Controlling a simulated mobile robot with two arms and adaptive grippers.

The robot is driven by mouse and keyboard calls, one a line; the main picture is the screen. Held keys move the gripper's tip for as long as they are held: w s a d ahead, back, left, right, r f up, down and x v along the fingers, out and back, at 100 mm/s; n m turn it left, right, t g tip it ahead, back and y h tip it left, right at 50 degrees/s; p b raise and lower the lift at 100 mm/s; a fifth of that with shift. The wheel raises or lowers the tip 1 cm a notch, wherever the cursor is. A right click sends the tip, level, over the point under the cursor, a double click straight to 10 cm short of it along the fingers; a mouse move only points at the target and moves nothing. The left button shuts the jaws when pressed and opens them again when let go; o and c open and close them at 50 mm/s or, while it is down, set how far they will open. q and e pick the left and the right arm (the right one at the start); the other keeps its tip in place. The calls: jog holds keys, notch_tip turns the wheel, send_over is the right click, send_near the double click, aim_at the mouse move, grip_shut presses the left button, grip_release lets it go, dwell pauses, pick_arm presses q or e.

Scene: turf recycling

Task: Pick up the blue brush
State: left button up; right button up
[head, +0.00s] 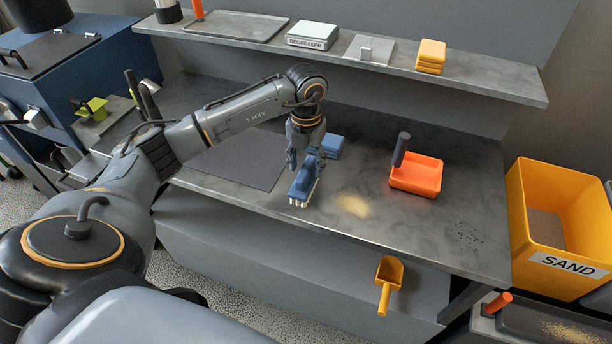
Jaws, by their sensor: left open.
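The blue brush (303,185) has pale bristles showing at its near end. It is on or just above the grey worktop, near its front edge; I cannot tell if it touches the surface. My left gripper (305,164) points down over the far end of the brush, with its fingers around or close beside that end. It is open, and the fingers partly hide the brush's far end. Contact between fingers and brush cannot be made out. My right gripper is not in view.
A folded blue cloth or block (332,146) lies just behind the brush. A sand patch (353,205) and an orange tray (416,178) with a dark upright handle are to the right. A dark mat (235,163) lies left. A shelf (480,85) overhangs the back.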

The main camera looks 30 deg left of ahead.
pick_arm(q)
jog(key=shift+f, duration=0.95)
jog(key=shift+c, duration=0.4)
grip_shut()
jog(key=shift+r, duration=0.15)
